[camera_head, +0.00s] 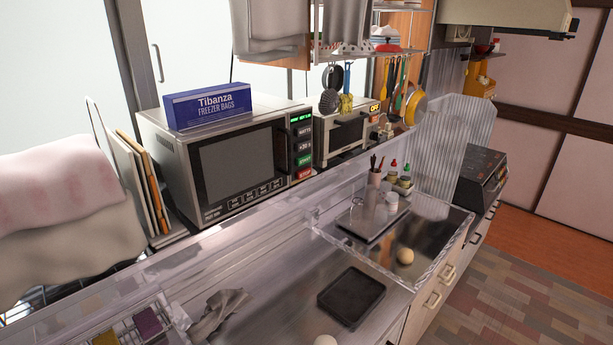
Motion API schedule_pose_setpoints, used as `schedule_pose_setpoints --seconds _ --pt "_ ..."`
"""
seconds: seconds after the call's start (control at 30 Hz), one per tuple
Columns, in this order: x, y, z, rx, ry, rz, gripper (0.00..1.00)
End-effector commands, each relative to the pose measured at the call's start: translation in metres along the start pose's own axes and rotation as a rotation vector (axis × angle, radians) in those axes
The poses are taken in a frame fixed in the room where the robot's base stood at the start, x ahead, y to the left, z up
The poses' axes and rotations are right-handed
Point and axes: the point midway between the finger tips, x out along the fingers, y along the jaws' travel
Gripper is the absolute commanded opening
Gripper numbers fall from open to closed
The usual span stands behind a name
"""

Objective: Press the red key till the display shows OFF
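A silver microwave (165,155) stands on the shelf. It has a green-lit display (301,118) and a red key marked STOP (304,173) at the bottom of its key column. To its right is a smaller oven-like appliance (326,140). Its small orange-lit display (375,107) seems to read OFF. Any keys below that display are too small to tell apart. I cannot tell which appliance is the dish dryer. My gripper is not in view.
A blue freezer bags box (208,106) lies on the microwave. A clear ribbed panel (455,140) stands beyond the sink (440,235). A black tray (351,296) lies on the counter. Utensils and cloths hang above. The patterned floor at lower right is clear.

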Motion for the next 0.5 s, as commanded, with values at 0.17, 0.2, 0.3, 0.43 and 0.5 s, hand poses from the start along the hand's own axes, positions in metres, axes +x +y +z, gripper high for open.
schedule_pose_setpoints --seconds 0.17,0.2,0.3,0.43,0.5 --pt "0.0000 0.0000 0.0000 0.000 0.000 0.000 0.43" --pt "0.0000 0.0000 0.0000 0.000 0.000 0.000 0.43" --pt "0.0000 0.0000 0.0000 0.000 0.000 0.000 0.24" --pt "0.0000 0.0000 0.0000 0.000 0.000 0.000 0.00" --pt "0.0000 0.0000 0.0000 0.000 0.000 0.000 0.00"
